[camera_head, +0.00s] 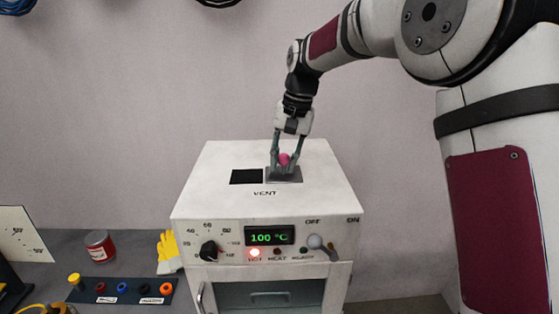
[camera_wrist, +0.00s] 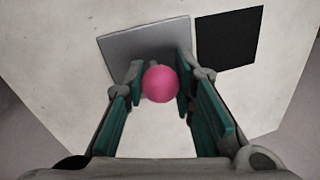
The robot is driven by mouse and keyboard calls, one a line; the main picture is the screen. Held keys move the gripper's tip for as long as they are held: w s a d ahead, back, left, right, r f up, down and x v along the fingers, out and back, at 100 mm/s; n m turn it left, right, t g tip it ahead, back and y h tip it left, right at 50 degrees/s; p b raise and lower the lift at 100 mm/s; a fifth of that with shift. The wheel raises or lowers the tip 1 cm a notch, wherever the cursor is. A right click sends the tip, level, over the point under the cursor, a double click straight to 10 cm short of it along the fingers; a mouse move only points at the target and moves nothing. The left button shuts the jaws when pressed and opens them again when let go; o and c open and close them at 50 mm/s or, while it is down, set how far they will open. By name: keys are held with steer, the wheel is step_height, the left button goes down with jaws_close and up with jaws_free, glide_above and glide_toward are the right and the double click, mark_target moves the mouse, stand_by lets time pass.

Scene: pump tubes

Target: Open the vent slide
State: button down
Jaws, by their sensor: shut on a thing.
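The vent slide (camera_head: 292,178) is a grey plate on top of the white oven, just right of a black square vent opening (camera_head: 246,177). A pink round knob (camera_head: 284,159) stands on the slide. My gripper (camera_head: 285,160) points down from above and is shut on the pink knob. In the wrist view the knob (camera_wrist: 160,84) sits between the green finger pads. The grey slide (camera_wrist: 125,43) lies beyond it, and the black opening (camera_wrist: 227,40) shows to its right, uncovered. The foot of the knob is partly hidden by the fingers.
The white oven (camera_head: 205,205) has a display (camera_head: 269,236) reading 100 °C, a black dial (camera_head: 209,251) and a lit red lamp (camera_head: 255,254). A red can (camera_head: 99,247), a yellow glove (camera_head: 168,249) and a panel of coloured plugs (camera_head: 122,290) lie left of it.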

mark_target(295, 174)
steer(key=c, duration=1.3)
jaws_free()
steer(key=shift+d, duration=0.25)
step_height(295, 174, up, 12)
steer(key=d, duration=0.2)
steer(key=shift+s, duration=0.25)
steer(key=shift+d+f, duration=0.1)
